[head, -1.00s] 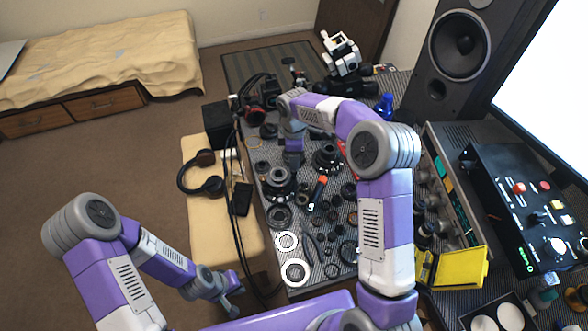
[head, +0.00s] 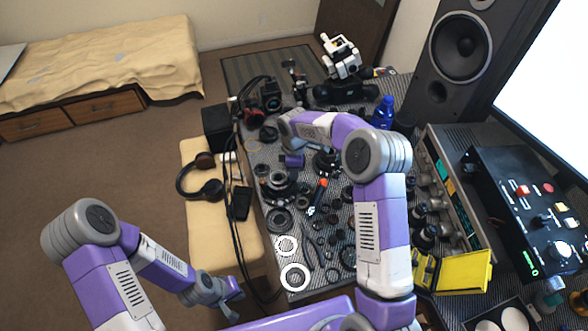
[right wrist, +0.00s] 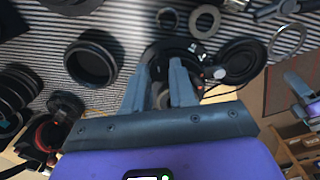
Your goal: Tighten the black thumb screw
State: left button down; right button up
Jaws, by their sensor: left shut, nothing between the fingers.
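I cannot pick out the black thumb screw with certainty among the small dark parts on the table. My right gripper (right wrist: 160,66) hangs over the lens parts, its two grey fingers apart with a gap between them. Beyond its fingertips in the right wrist view is a dark round lens part (right wrist: 168,52), and a small dark shape shows between the fingers. In the head view my right wrist hides the gripper's contact area. My left gripper (head: 236,302) is shut and empty, low beside the table's near left edge.
The table is crowded with lens rings, including a white ring (head: 295,277), and an orange-tipped tool (head: 320,190). Headphones (head: 208,190) lie on the beige bench (head: 222,240) at left. A blue bottle (head: 383,112), a speaker (head: 459,45) and a yellow box (head: 466,272) stand right.

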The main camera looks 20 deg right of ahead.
grip_shut()
jog(key=shift+m, duration=0.9)
jog(key=shift+m+p, duration=0.35)
jog(key=shift+m, duration=1.05)
jog(key=o, duration=0.8)
grip_release()
jog(key=shift+c, duration=0.2)
jog(key=shift+r+p, duration=0.8)
jog(key=shift+r, duration=3)
jog(key=shift+c, duration=0.2)
